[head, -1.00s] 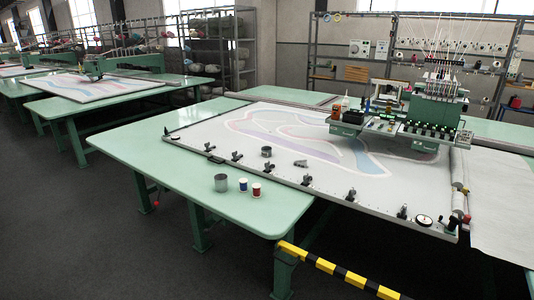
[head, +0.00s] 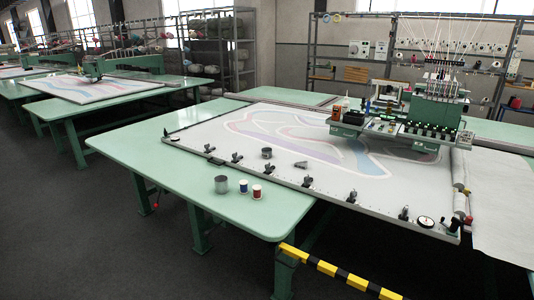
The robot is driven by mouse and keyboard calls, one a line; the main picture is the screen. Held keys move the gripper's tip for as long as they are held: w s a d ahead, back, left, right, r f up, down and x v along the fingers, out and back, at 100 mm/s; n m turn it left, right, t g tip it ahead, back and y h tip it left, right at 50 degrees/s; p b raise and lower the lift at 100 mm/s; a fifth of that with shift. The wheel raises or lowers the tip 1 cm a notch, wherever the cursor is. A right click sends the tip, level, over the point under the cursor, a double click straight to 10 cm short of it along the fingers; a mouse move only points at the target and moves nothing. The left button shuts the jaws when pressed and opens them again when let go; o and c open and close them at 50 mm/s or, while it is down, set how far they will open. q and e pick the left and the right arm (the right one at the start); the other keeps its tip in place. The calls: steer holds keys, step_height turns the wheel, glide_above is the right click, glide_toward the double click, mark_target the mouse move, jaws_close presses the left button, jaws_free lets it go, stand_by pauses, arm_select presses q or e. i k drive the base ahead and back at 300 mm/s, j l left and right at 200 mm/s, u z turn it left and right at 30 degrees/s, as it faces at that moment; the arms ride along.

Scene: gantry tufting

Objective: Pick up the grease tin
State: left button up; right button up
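Two grey round containers show in the head view, and I cannot read a label on either. A small, low dark-grey tin (head: 267,153) stands on the pale stretched cloth, just inside the frame's near rail. A larger grey cylindrical can (head: 221,185) stands on the green table's near part, outside the frame. Either could be the grease tin; I cannot tell which. Both look upright and uncovered by other things. Neither of my grippers is in view.
Black clamps (head: 308,181) line the frame's near rail. A small grey metal part (head: 301,165) lies on the cloth. The green tufting machine (head: 437,103) stands at the right. The green table's left part (head: 145,140) is clear. A yellow-black barrier (head: 340,273) crosses the front.

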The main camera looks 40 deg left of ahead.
mark_target(266, 152)
steer(key=i+j, duration=0.15)
steer(key=j, duration=0.25)
steer(key=i+j+z, duration=0.1)
steer(key=j, duration=0.3)
steer(key=i+j, duration=0.15)
steer(key=j, duration=0.25)
steer(key=i+j+z, duration=0.1)
steer(key=j, duration=0.35)
steer(key=i+j, duration=0.15)
steer(key=j, duration=0.25)
steer(key=i+j+z, duration=0.1)
steer(key=j, duration=0.35)
steer(key=i+j, duration=0.1)
steer(key=j, duration=0.3)
